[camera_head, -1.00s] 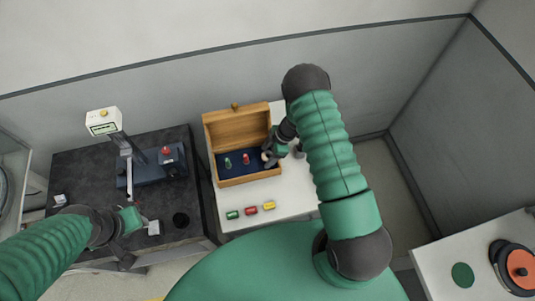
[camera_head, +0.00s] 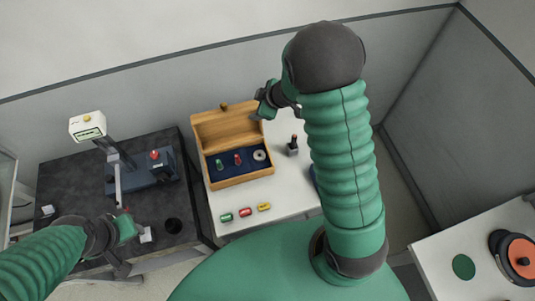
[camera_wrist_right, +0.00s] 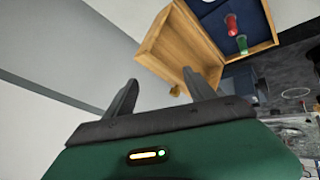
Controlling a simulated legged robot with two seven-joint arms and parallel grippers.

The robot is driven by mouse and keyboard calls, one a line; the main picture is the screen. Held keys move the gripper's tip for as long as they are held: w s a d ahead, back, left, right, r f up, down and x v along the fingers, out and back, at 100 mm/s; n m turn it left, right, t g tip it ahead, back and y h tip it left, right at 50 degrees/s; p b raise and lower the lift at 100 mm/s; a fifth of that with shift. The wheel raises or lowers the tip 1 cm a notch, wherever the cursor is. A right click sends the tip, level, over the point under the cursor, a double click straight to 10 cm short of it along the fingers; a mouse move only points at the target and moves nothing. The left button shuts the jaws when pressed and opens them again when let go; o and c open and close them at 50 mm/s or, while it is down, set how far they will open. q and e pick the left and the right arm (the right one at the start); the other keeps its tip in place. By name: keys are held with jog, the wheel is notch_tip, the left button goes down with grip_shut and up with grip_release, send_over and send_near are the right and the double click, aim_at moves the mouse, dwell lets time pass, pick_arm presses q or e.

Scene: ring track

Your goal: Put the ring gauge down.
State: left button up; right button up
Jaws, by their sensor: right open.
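The ring gauge (camera_head: 259,155), a small pale ring with a dark hole, lies on the dark blue lining at the right end of the open wooden box (camera_head: 243,181). My right gripper (camera_head: 260,110) is above and behind the box's right side, apart from the ring.
A green and a red plug (camera_head: 238,159) stand in the box, left of the ring. A measuring device (camera_head: 140,172) stands on the dark bench.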

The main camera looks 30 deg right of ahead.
pick_arm(q)
jog(key=shift+s, duration=0.2)
pick_arm(e)
jog(key=s+a+r+m+g, duration=0.1)
jog(key=s+a+m, duration=0.2)
jog(key=s, duration=0.3)
jog(key=s+a+r+m+g+h, duration=0.1)
jog(key=s+a+r+m, duration=0.1)
jog(key=s, duration=0.5)
jog(key=s+a+r+m+g, duration=0.1)
jog(key=s+a+m+g, duration=0.1)
jog(key=s, duration=0.5)
jog(key=shift+s+a+r+m, duration=0.15)
jog(key=shift+a+r+m, duration=0.25)
jog(key=shift+a+m, duration=0.6)
pick_arm(q)
jog(key=shift+d, duration=0.1)
pick_arm(e)
jog(key=shift+d, duration=0.1)
